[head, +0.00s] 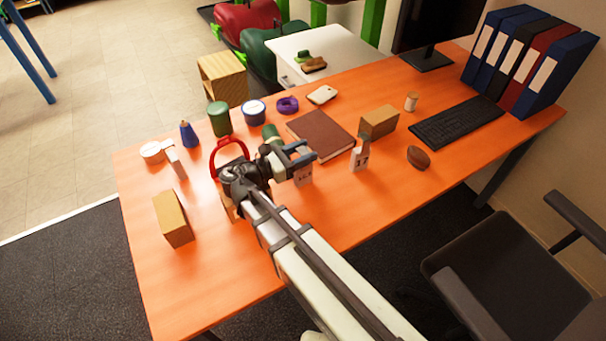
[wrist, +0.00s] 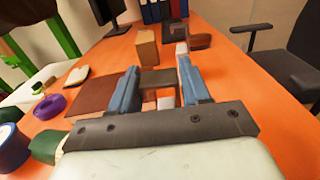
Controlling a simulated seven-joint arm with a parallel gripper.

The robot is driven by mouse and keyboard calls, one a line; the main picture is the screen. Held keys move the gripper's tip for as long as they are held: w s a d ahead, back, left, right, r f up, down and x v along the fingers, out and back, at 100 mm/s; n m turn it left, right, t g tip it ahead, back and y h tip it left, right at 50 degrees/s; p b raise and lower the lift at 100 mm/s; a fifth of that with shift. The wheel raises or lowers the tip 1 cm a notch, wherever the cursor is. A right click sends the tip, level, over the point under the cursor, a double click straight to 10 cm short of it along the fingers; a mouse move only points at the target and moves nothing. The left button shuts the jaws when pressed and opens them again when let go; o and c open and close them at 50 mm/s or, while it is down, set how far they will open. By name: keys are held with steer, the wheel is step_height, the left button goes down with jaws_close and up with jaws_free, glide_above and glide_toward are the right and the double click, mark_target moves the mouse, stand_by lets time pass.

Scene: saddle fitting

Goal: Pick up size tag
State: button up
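A white size tag (head: 303,174) with a printed number, seemingly 16.5, stands on the orange table under my gripper (head: 298,155); its upper part is hidden there. A second white tag (head: 360,160) reading about 17 stands to its right, and it also shows in the wrist view (wrist: 183,48). A third pale tag (head: 177,163) stands at the left. In the wrist view my gripper's blue fingers (wrist: 158,84) are wide apart. A dark grey-brown block (wrist: 158,80) lies between them, with white pieces (wrist: 165,103) below it. I cannot tell whether the fingers touch it.
A brown book (head: 322,133) lies behind my gripper, a tan box (head: 378,122) behind the second tag. A brown oval object (head: 418,157) and a keyboard (head: 456,123) are at right. A red-handled item (head: 228,150) is close on the left. The front right table is clear.

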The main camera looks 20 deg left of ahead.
jaws_close()
stand_by(0.4)
